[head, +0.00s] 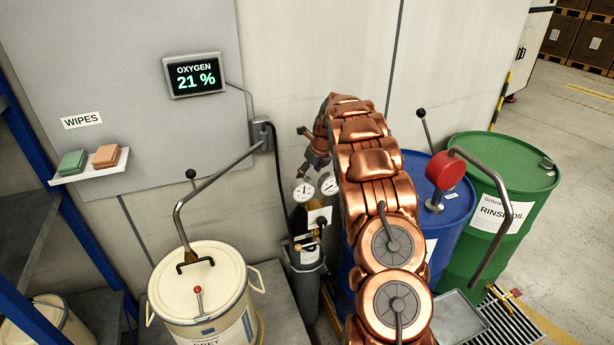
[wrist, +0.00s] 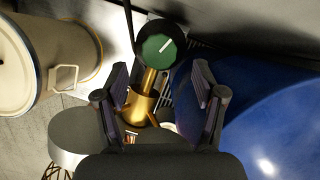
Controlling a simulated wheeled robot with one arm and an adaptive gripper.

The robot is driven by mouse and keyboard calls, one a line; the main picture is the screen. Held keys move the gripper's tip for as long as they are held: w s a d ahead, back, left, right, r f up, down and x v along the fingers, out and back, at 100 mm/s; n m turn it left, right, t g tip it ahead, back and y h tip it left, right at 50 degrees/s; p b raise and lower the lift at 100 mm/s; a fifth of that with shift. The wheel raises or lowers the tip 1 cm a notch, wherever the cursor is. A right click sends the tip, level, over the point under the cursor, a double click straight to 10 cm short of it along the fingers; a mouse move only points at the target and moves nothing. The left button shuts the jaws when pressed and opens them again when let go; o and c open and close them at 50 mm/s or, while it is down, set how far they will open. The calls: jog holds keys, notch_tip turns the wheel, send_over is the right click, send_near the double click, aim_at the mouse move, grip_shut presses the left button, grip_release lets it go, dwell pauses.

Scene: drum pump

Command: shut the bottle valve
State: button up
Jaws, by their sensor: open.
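In the wrist view, the bottle valve shows a round green handwheel (wrist: 158,48) with a white line across its face. A brass valve body (wrist: 143,102) lies below it in the picture. My gripper (wrist: 160,84) is open, its two dark fingers on either side of the brass stem in the picture. The handwheel appears beyond the fingertips, and I see no contact. In the head view, the bottle's two gauges (head: 304,191) show beside my copper arm.
A cream drum (head: 175,285) stands left of the bottle. A blue drum (head: 450,208) and a green drum (head: 530,160) stand to the right. A bent metal lever with a red hub (head: 444,181) rises by the blue drum. An oxygen display (head: 194,76) reads 21 %.

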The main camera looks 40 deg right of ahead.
jog(key=shift+p+x, duration=0.65)
jog(key=shift+x, duration=1.3)
jog(key=shift+a, duration=0.1)
jog(key=c, duration=1.2)
